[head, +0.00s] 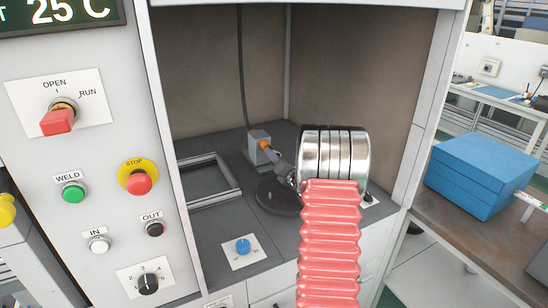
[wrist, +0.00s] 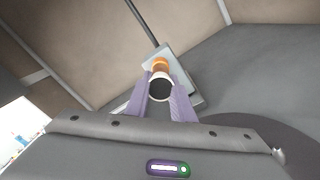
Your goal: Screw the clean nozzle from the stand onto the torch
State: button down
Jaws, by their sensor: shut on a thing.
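My gripper (head: 273,153) is inside the booth, its fingers reaching a grey block with an orange tip. In the wrist view my two purple fingers (wrist: 160,95) are shut on the nozzle (wrist: 160,88), a short round piece with a pale rim and a dark bore. The torch's orange end (wrist: 160,65) is right behind the nozzle, in line with it. The torch body, a grey block (head: 259,138), has a dark cable rising from it. I cannot tell whether the nozzle touches the orange end or is threaded on. My arm hides part of the booth floor, and I cannot make out the stand.
A dark round plate (head: 270,200) lies below my gripper. A square metal frame (head: 230,192) is to its left. A blue knob (head: 243,246) is in front. The control panel (head: 110,150) borders the left, and a blue box (head: 480,175) sits outside on the right.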

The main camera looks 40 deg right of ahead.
jog(key=shift+m, duration=0.7)
jog(key=c, duration=1.5)
grip_release()
jog(key=shift+o, duration=0.2)
jog(key=v, duration=1.3)
jog(key=shift+s+a, duration=0.1)
jog(key=shift+s, duration=0.25)
